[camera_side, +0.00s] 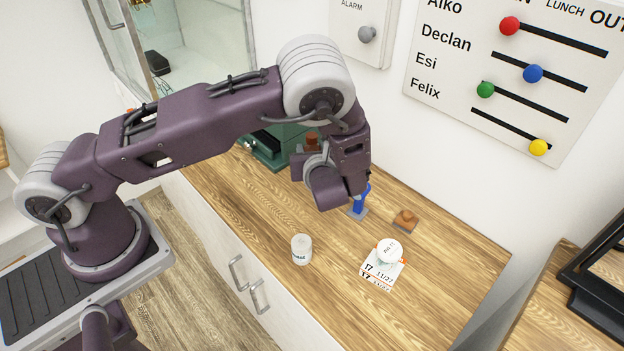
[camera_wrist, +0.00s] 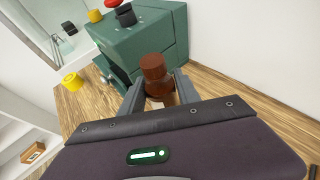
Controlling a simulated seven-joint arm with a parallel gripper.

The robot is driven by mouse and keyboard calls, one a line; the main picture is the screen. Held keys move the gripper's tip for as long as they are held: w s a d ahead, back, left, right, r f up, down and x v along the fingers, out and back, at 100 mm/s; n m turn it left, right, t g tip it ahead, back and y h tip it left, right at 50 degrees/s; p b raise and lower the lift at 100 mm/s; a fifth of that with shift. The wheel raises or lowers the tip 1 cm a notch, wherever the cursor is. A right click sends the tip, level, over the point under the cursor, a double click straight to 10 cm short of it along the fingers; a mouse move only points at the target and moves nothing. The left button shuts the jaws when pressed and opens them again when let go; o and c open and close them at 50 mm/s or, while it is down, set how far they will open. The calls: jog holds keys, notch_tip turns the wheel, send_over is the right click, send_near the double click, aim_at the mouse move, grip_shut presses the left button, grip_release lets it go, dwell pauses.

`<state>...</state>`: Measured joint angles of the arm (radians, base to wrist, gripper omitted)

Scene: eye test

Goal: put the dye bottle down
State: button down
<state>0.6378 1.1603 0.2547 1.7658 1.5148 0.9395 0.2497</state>
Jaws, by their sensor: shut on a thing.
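The dye bottle (camera_wrist: 153,68), dark reddish brown with a narrower neck, is between the two grey fingers of my gripper (camera_wrist: 160,88) in the wrist view. My gripper is shut on it. In the side view the brown bottle (camera_side: 311,138) shows just left of my wrist, in front of the green box (camera_side: 268,155). My wrist hides much of the fingers there. The bottle looks about upright. I cannot tell whether its base touches the counter.
The wooden counter (camera_side: 335,270) bears a white labelled bottle (camera_side: 301,250), a round-lidded white jar (camera_side: 389,249) at a dated card (camera_side: 377,275), a brown-orange piece (camera_side: 405,220) and a blue post (camera_side: 361,202). The green box (camera_wrist: 130,45) stands close beyond the bottle.

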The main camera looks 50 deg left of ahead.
notch_tip(320, 180, down, 7)
jog(key=shift+r, duration=0.1)
jog(key=c, duration=0.9)
grip_release()
